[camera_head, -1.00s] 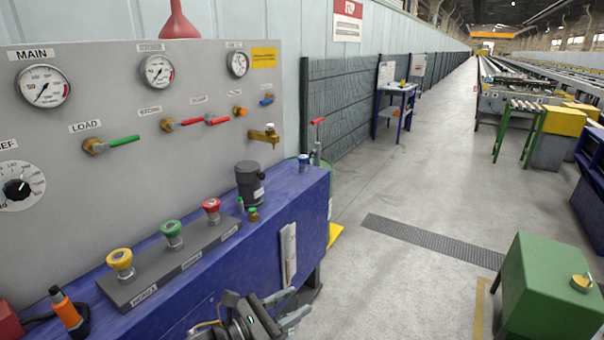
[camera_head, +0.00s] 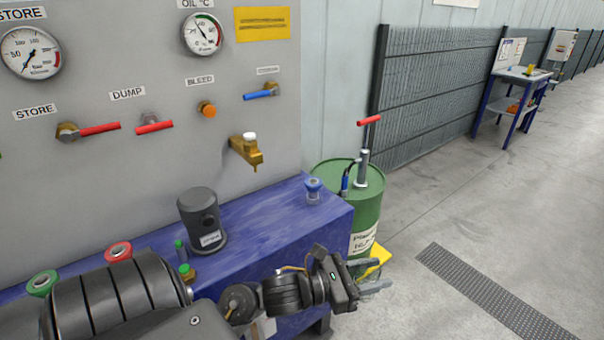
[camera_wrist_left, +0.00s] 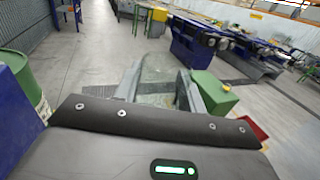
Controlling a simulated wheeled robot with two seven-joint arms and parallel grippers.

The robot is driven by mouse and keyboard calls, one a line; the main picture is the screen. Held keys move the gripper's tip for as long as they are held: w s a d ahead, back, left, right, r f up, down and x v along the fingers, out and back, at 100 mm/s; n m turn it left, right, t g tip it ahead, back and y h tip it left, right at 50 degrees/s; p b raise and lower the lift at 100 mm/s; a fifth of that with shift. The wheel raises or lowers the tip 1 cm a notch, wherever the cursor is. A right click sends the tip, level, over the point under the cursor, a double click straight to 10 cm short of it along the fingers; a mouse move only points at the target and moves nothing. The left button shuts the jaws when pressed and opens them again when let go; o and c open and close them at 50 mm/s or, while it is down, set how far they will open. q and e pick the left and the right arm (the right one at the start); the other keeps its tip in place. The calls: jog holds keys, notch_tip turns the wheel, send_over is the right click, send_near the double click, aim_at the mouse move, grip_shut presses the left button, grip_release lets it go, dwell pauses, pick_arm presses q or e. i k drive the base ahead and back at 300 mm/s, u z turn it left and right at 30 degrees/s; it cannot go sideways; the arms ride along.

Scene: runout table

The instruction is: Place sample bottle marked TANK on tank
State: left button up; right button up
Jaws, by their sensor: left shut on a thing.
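My left gripper (camera_head: 374,275) reaches past the front right corner of the blue tank-like bench (camera_head: 270,225), out over the floor side. Its jaws are shut on a clear, see-through thing (camera_wrist_left: 155,82), which looks like a bottle in the left wrist view; no marking on it is readable. In the head view the held thing is hard to make out between the fingers. On the bench top stand a small blue-topped item (camera_head: 313,190) near the right end and a black cylinder (camera_head: 203,220) with a label. My right gripper is not in view.
A brass tap (camera_head: 246,150) sticks out of the grey panel (camera_head: 130,70) above the bench. Small green-topped items (camera_head: 187,272) stand before the black cylinder. A green drum (camera_head: 367,205) with a hand pump stands beyond the bench's right end. Bench top is clear between cylinder and blue-topped item.

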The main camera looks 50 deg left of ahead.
aim_at(259, 216)
jog(key=i, duration=3.4)
jog(key=u, duration=3.5)
jog(key=i, duration=0.35)
jog(key=z, duration=0.15)
